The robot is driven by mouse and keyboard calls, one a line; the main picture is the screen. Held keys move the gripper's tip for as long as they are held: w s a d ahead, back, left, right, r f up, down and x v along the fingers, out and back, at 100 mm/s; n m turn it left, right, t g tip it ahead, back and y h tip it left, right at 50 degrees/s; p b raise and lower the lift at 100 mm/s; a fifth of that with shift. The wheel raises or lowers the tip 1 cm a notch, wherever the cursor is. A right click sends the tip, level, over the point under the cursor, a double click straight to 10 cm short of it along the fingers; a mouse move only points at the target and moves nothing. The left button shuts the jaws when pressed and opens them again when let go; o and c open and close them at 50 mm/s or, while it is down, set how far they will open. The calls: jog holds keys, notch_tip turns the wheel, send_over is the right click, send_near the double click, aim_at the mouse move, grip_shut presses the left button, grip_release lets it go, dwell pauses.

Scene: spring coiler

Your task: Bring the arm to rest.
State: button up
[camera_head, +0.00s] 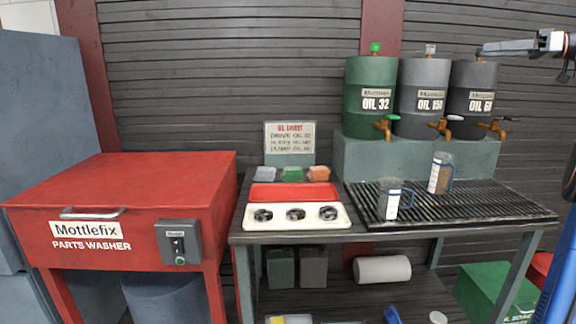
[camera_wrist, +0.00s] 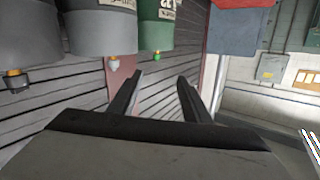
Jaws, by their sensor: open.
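My arm reaches in from the right edge at the top right of the head view. My gripper (camera_head: 484,51) points left, high up by the grey and dark drums, at about the height of their tops. In the wrist view my gripper (camera_wrist: 160,79) has its two dark fingers apart, with nothing between them. The wrist view is turned over, with the drums and their taps hanging from its top edge. The fingers touch nothing that I can see.
Green (camera_head: 370,84), grey (camera_head: 422,120) and dark (camera_head: 472,120) oil drums stand on a block at the back right. Two measuring jugs (camera_head: 388,199) (camera_head: 440,172) stand on the drain grate (camera_head: 480,207). A red parts washer (camera_head: 130,184) stands at left. Space above the bench's middle is clear.

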jog(key=s+a+f+m+g+h, duration=0.1)
jog(key=a+f+m+h, duration=0.15)
jog(key=a, duration=0.55)
jog(key=s+a+f+m+h, duration=0.1)
jog(key=a+f+m, duration=0.25)
jog(key=a, duration=0.45)
jog(key=s+a+f+m+g+h, duration=0.2)
jog(key=s+a+f+h, duration=0.1)
jog(key=s+a+f, duration=0.7)
jog(key=s+a+f+g+h, duration=0.1)
jog(key=s+a+f+h, duration=0.1)
jog(key=s+f, duration=1.4)
jog(key=s+a+f+m+h, duration=0.1)
jog(key=s+f+h, duration=0.4)
jog(key=s+f, duration=1.1)
notch_tip(320, 180, down, 5)
jog(key=shift+s+a+r+m+g, duration=0.2)
jog(key=shift+s+a+m+g, duration=0.15)
jog(key=shift+a, duration=0.45)
